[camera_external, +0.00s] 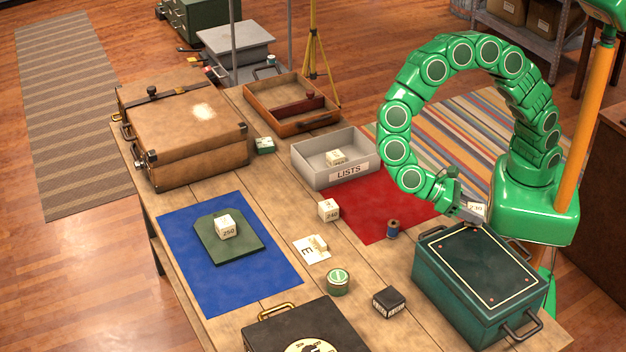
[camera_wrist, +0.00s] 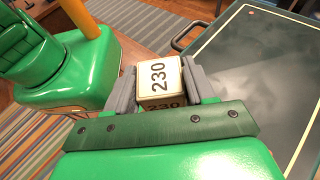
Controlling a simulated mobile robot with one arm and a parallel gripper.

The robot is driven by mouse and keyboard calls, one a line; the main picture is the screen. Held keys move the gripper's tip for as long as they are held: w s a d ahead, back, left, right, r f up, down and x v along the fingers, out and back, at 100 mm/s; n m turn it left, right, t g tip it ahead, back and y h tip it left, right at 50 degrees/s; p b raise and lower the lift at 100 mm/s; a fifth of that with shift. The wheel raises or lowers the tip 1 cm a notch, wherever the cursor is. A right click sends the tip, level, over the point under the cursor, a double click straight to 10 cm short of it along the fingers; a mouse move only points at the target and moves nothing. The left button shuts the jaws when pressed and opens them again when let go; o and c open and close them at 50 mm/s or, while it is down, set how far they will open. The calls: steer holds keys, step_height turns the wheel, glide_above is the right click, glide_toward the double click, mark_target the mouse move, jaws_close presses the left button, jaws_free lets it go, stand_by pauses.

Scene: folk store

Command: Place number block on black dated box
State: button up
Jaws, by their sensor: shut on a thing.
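My gripper (camera_external: 474,212) is shut on a cream number block (camera_external: 478,208) marked 230. In the wrist view the block (camera_wrist: 158,78) sits between the two grey fingers (camera_wrist: 166,86). They are near the far corner of the dark green box, seemingly just above or beside it. A small black box (camera_external: 389,301) with pale lettering on its side stands on the table, left of the green box; its text is too small to read. Other number blocks are a 250 block (camera_external: 226,228) on a green board and a 240 block (camera_external: 328,210) on bare wood.
The dark green box (camera_external: 480,270), with handles, also fills the right of the wrist view (camera_wrist: 262,75). Near the black box are a green tin (camera_external: 338,281), a blue spool (camera_external: 393,229) and a black case (camera_external: 290,331). A LISTS tray (camera_external: 312,176) holds another block (camera_external: 336,157).

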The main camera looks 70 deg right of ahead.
steer(key=w+a+m+y, duration=0.2)
steer(key=a+m+y, duration=0.1)
steer(key=w+a+m+y, duration=0.1)
steer(key=a+y, duration=0.1)
steer(key=shift+w+a+r+t, duration=0.1)
steer(key=shift+r+t, duration=0.3)
steer(key=w+a+m+t+y, duration=0.1)
steer(key=w+a+r+m+y, duration=0.1)
steer(key=w+a+m+y, duration=0.1)
steer(key=w+a+m+t+y, duration=0.1)
steer(key=w+m+y, duration=0.1)
steer(key=shift+w+a+r+t, duration=0.15)
steer(key=shift+a+r+t, duration=0.05)
steer(key=shift+r+t, duration=0.1)
steer(key=shift+w+a+m+t, duration=0.3)
steer(key=shift+w, duration=0.15)
steer(key=w+a+f, duration=0.4)
steer(key=w+a, duration=0.1)
steer(key=a, duration=0.2)
glide_above(389, 296)
steer(key=f, duration=0.4)
steer(key=shift+s+d+f, duration=0.2)
steer(key=shift+d+f, duration=0.1)
steer(key=shift+d, duration=0.1)
steer(key=shift+w+a+f, duration=0.1)
steer(key=shift+a+f, duration=0.1)
steer(key=shift+f, duration=0.25)
steer(key=shift+w+a+f, duration=0.1)
steer(key=shift+a+f, duration=0.1)
steer(key=shift+f, duration=1.45)
